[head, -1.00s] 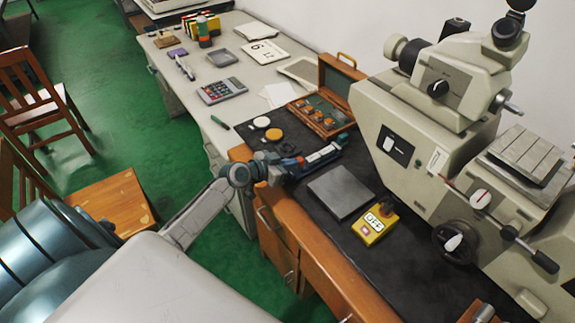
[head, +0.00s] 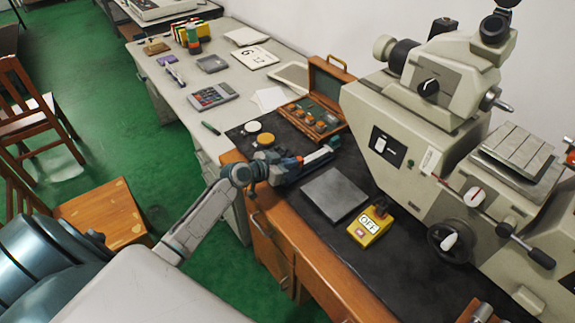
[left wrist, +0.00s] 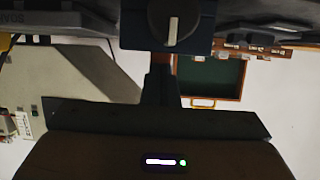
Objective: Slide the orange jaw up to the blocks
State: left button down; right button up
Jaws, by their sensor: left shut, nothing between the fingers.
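A long narrow device (head: 317,158) with blue-grey ends and a pale strip lies on the dark bench mat. A small orange part (head: 300,160), apparently the orange jaw, shows along it. My left gripper (head: 277,171) is shut at the device's near end, with nothing between its fingers; I cannot tell whether it touches the device. The blocks cannot be made out separately. My right gripper is not in view.
A wooden case (head: 316,118) stands open behind the device. A grey plate (head: 335,194) and a yellow box marked OFF (head: 370,225) lie to the right. A large beige machine (head: 425,130) fills the right side. Two round discs (head: 259,133) lie to the left.

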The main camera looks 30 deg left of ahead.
pick_arm(q)
jog(key=shift+s+a, duration=0.25)
jog(key=shift+s, duration=0.3)
jog(key=shift+s+a, duration=0.2)
jog(key=shift+s, duration=0.3)
jog(key=shift+s+a+r+p, duration=0.1)
jog(key=shift+s+r+p, duration=0.15)
jog(key=shift+r+p, duration=0.6)
jog(key=shift+s+a+r+p, duration=0.1)
jog(key=shift+s+r+p, duration=0.15)
jog(key=shift+r, duration=0.95)
jog(key=shift+d+f, duration=0.1)
